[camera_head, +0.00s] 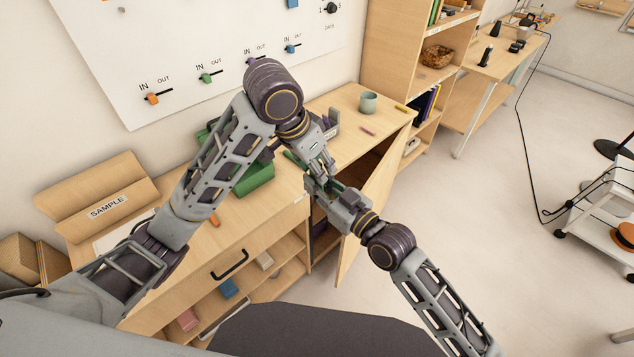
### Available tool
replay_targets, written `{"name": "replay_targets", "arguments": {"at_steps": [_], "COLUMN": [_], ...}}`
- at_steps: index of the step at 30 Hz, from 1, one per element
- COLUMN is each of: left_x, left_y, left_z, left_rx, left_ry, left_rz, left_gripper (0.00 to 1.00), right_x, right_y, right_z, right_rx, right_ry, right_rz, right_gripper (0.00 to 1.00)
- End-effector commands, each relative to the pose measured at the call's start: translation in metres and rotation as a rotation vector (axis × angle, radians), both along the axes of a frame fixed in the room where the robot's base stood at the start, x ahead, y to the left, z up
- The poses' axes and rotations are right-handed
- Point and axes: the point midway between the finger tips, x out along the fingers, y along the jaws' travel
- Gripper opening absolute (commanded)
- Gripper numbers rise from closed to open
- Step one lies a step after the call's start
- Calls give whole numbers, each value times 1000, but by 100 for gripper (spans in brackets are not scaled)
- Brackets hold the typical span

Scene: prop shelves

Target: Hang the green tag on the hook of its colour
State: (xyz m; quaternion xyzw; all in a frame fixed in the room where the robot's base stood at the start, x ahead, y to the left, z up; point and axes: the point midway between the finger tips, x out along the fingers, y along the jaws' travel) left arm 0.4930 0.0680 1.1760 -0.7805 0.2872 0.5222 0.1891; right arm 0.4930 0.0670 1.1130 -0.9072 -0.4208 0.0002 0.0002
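A small dark green piece (335,185), which looks like the green tag, shows between the fingers of my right gripper (328,187). That gripper is in front of the cabinet, near its top edge, and seems shut on the piece. My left gripper (322,163) reaches down from above and is very close to the right one. Its fingers overlap the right gripper in the picture, so I cannot tell whether it is open or also touches the piece. No hook can be made out. The white wall board has a green slider (207,78) on an IN/OUT track.
A cup (368,102) stands farther right. An open cabinet door (372,200) sticks out beside my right gripper. Cardboard boxes (100,200) are at left.

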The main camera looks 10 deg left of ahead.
Motion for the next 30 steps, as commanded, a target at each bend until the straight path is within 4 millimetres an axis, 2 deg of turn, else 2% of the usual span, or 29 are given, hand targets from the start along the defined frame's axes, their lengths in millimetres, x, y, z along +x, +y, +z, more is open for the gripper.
{"name": "replay_targets", "arguments": {"at_steps": [1,3,6,7,12,30], "left_x": [0,0,0,0,0,-1], "left_y": [0,0,0,0,0,2], "left_z": [0,0,0,0,0,7], "left_rx": [0,0,0,0,0,1], "left_ry": [0,0,0,0,0,-3], "left_rz": [0,0,0,0,0,1], "left_gripper": [20,20,20,43,64,64], "right_x": [0,0,0,0,0,0], "right_y": [0,0,0,0,0,0], "right_z": [0,0,0,0,0,0], "right_rx": [0,0,0,0,0,0], "right_ry": [0,0,0,0,0,0], "right_rz": [0,0,0,0,0,0], "right_gripper": [6,0,0,0,0,0]}}
